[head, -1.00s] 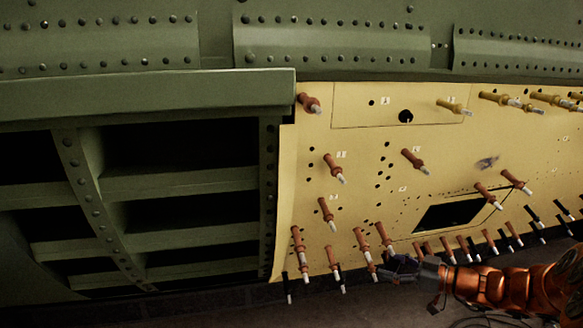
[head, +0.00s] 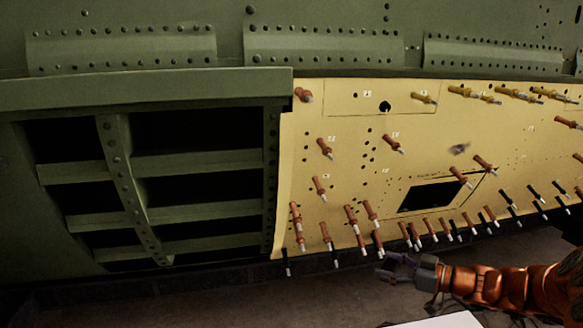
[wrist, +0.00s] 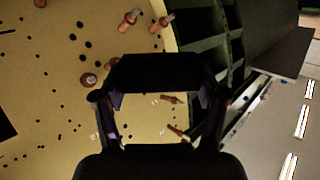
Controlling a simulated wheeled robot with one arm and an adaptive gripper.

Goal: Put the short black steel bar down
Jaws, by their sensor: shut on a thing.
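My gripper (head: 398,268) is in front of the lower edge of the yellow skin panel, at the lower right of the head view. In the wrist view my gripper (wrist: 155,98) is shut on the short black steel bar (wrist: 155,72), a dark block spanning the space between the two fingers. The bar is held clear of any surface that I can see. In the head view the bar cannot be told apart from the dark gripper.
The yellow panel (head: 345,185) carries several copper and black fasteners (head: 352,218) that stick out towards me. Open green frames (head: 190,165) lie to its left. A white flat surface (head: 445,321) shows at the bottom edge, below my arm. Dark floor (head: 230,300) lies beneath.

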